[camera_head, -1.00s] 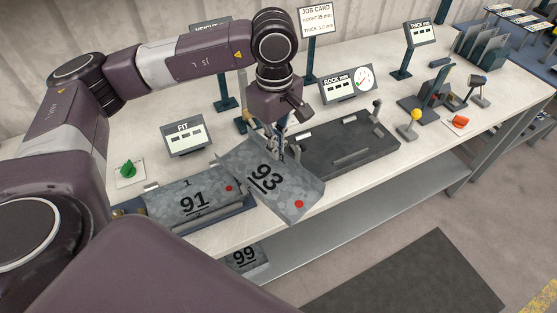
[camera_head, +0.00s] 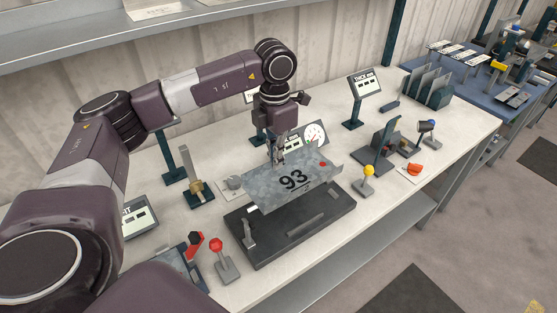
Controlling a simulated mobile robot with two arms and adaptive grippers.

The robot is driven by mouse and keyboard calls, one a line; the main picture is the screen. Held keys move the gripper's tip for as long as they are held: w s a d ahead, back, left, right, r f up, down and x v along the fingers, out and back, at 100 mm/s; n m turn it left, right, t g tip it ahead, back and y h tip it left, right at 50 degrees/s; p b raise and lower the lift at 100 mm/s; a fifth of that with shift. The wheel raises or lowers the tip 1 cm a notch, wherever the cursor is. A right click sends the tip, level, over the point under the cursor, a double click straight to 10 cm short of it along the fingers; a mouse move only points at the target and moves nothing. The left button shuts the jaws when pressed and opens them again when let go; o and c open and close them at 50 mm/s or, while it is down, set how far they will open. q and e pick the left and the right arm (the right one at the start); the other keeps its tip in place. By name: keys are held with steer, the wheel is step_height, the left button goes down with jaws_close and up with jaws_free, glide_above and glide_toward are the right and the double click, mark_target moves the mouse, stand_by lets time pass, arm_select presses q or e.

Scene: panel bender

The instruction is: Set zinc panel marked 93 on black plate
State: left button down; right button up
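The zinc panel marked 93 (camera_head: 270,192) is a mottled grey sheet with a red dot near its far right corner. My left gripper (camera_head: 279,160) is shut on its far edge and holds it from above. The panel is tilted, over the back part of the black plate (camera_head: 325,222); I cannot tell whether it touches the plate. The plate's front part is bare, with a slot and a small upright post near its left end. My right gripper is not in view.
A yellow-knobbed lever (camera_head: 368,172) stands right of the plate, and a red-knobbed lever (camera_head: 216,246) stands left of it. A dial gauge (camera_head: 315,134) is behind the panel. A brass-based height stand (camera_head: 196,188) is at the back left. Bare bench lies along the front edge.

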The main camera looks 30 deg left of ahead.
mark_target(276, 181)
arm_select(q)
steer(key=shift+f, duration=0.45)
step_height(276, 181, down, 7)
steer(key=b, duration=0.5)
steer(key=shift+f, duration=0.15)
steer(key=shift+f+b, duration=0.55)
steer(key=shift+f, duration=0.15)
steer(key=shift+f+b, duration=1)
steer(key=shift+f, duration=0.3)
steer(key=c, duration=2.6)
jaws_free()
steer(key=o, duration=0.5)
steer(key=shift+r, duration=0.1)
step_height(276, 181, up, 12)
steer(key=shift+f, duration=0.1)
